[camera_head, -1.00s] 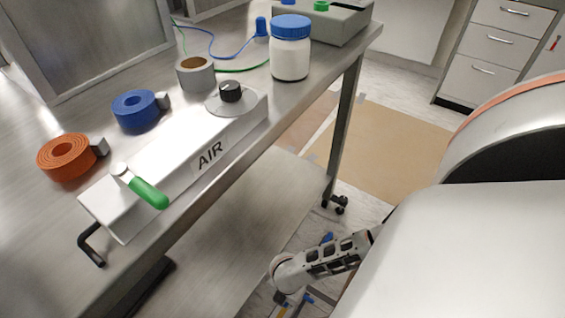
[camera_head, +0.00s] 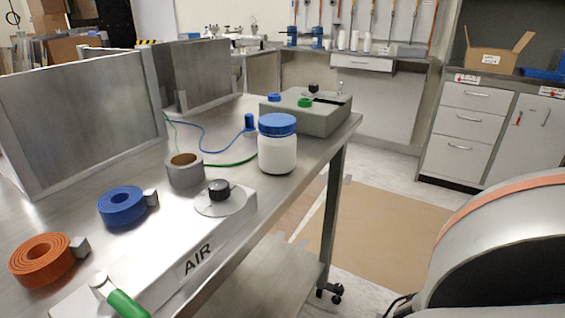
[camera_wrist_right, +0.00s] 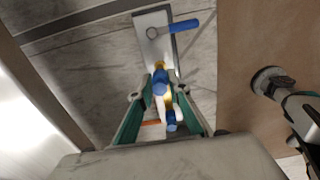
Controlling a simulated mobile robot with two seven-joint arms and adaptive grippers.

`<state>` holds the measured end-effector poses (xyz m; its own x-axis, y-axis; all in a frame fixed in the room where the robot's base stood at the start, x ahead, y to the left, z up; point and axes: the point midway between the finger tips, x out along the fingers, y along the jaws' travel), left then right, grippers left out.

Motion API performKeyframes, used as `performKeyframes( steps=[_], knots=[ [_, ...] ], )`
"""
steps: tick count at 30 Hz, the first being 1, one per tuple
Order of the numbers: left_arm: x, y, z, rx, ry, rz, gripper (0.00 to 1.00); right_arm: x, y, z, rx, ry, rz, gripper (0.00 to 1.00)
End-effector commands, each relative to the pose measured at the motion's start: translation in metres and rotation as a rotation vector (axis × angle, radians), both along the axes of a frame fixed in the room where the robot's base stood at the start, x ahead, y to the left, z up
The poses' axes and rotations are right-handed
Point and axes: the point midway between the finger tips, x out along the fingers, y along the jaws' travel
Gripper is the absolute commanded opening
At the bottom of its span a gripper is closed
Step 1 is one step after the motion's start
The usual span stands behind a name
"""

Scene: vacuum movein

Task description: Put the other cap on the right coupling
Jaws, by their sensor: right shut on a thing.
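My right gripper (camera_wrist_right: 165,100) shows only in the right wrist view, with its green-edged fingers close around small blue, white and yellowish parts. It is shut on a small blue part (camera_wrist_right: 160,82); I cannot tell whether this is a cap. In the head view, a grey box (camera_head: 322,118) at the table's far end has a blue round piece (camera_head: 273,97) and a green round piece (camera_head: 305,102) on top. A blue upright piece (camera_head: 250,121) stands by the blue and green lines. I cannot tell which part is the right coupling. My left gripper is not in view.
Cabinets (camera_head: 470,125) stand behind.

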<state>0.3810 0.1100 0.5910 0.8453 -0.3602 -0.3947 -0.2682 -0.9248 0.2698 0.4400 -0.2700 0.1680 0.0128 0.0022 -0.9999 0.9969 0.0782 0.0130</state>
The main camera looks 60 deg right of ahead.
Motion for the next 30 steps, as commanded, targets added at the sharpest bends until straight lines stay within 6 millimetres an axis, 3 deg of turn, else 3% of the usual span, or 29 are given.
performKeyframes(
  steps=[30],
  knots=[
    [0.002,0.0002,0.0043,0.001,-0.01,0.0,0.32,0.0003,-0.002,-0.0041,0.0,0.0,0.0,0.08]
  ],
)
